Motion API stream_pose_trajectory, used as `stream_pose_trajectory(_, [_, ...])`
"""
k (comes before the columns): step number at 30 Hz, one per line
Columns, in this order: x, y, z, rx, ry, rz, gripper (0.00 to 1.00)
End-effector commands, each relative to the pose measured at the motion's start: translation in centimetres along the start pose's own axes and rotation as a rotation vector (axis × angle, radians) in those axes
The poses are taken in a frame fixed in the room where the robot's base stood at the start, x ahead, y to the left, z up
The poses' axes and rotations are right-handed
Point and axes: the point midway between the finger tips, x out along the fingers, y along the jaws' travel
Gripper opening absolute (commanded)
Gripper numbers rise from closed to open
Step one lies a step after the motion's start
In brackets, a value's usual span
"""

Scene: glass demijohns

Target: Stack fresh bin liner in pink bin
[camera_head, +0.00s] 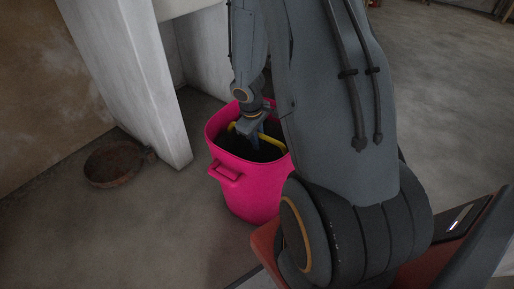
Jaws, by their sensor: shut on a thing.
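The pink bin (245,188) stands upright on the floor near the middle of the view, with a handle on its near left side. Inside its mouth is a dark bin liner (266,154) with a yellow band along its upper edge. My gripper (256,142) points down into the bin's mouth and is shut on the liner, which sits at least partly below the bin's rim. My arm hides the right side of the bin, and the lower part of the liner is hidden inside it.
A round, rusty brown shallow pan (114,165) lies on the floor at the left. A white wall end (137,85) stands behind and left of the bin. The grey floor (130,235) in front and left of the bin is clear.

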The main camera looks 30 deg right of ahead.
Motion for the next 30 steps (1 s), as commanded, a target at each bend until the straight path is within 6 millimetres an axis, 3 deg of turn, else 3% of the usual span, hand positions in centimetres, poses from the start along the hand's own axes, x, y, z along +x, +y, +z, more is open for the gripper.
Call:
stream_pose_trajectory(1, [1.1,-0.2,-0.1,-0.001,-0.001,0.0,0.0])
stream_pose_trajectory(6, [2.2,-0.4,-0.1,0.0,0.001,0.0,0.0])
stream_pose_trajectory(26, [2.9,-0.6,-0.1,0.0,0.001,0.0,0.0])
stream_pose_trajectory(27, [2.9,-0.6,0.0,0.0,0.001,0.0,0.17])
stream_pose_trajectory(30, [2.8,-0.6,0.0,0.0,0.001,0.0,0.32])
